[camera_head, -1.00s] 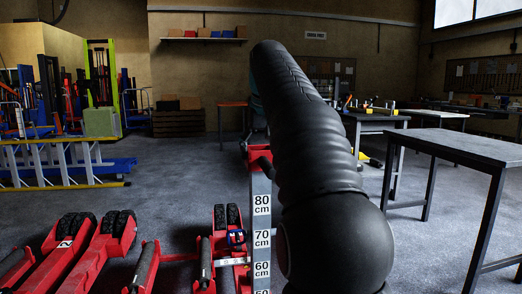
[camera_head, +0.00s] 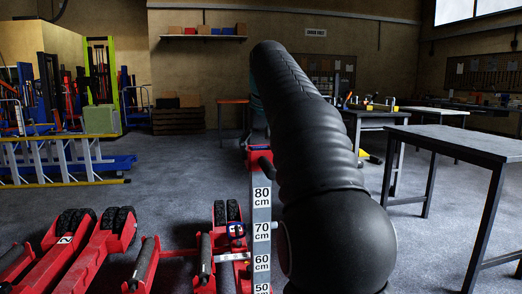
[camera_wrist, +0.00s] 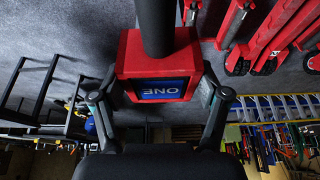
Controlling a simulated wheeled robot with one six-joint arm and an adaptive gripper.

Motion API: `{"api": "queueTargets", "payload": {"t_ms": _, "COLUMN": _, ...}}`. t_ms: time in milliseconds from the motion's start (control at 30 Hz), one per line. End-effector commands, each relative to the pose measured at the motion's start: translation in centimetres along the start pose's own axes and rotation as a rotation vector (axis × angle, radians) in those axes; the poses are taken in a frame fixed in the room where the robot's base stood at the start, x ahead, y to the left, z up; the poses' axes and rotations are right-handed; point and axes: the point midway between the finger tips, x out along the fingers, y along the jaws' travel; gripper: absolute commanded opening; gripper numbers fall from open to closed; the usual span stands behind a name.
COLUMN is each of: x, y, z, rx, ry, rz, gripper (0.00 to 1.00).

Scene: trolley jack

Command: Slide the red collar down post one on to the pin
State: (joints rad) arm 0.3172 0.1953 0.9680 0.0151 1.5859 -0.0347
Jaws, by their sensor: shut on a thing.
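The red collar (camera_wrist: 125,62) fills the middle of the wrist view, with a blue plate reading "ONE" upside down. My gripper (camera_wrist: 158,95) is shut on it, one finger at each side. A dark round post (camera_wrist: 155,25) runs from the collar to the picture's top edge. In the head view, a small red part of the collar (camera_head: 259,155) shows beside my arm, above the 80 cm mark of a grey scale strip (camera_head: 261,215). My arm hides much of the collar and my gripper there. I cannot see the pin.
Red trolley jacks (camera_head: 75,250) stand on the floor at the left and around the scale strip. A dark-topped table (camera_head: 465,142) stands at the right. A yellow and blue ladder (camera_head: 60,160) lies farther left. Open floor lies between.

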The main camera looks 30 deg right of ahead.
Motion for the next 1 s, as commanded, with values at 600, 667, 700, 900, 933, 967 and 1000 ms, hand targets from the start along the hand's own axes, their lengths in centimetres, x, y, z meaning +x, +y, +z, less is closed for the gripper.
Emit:
{"api": "queueTargets", "payload": {"t_ms": 600, "x": 1.1, "y": 0.0, "z": 0.5, "rx": 0.0, "ry": 0.003, "rz": 0.0, "gripper": 0.12}}
{"api": "queueTargets", "payload": {"t_ms": 667, "x": 1.2, "y": 0.0, "z": 0.5, "rx": 0.0, "ry": 0.003, "rz": 0.0, "gripper": 0.12}}
{"api": "queueTargets", "payload": {"t_ms": 700, "x": 1.3, "y": 0.0, "z": 0.6, "rx": 0.0, "ry": 0.003, "rz": 0.0, "gripper": 0.12}}
{"api": "queueTargets", "payload": {"t_ms": 900, "x": 1.7, "y": 0.0, "z": 0.7, "rx": 0.0, "ry": 0.003, "rz": 0.0, "gripper": 0.12}}
{"api": "queueTargets", "payload": {"t_ms": 933, "x": 1.7, "y": 0.0, "z": 0.7, "rx": 0.0, "ry": 0.003, "rz": 0.0, "gripper": 0.12}}
{"api": "queueTargets", "payload": {"t_ms": 967, "x": 1.8, "y": 0.0, "z": 0.8, "rx": 0.0, "ry": 0.003, "rz": 0.0, "gripper": 0.12}}
{"api": "queueTargets", "payload": {"t_ms": 1000, "x": 1.9, "y": 0.0, "z": 0.8, "rx": 0.0, "ry": 0.003, "rz": 0.0, "gripper": 0.12}}
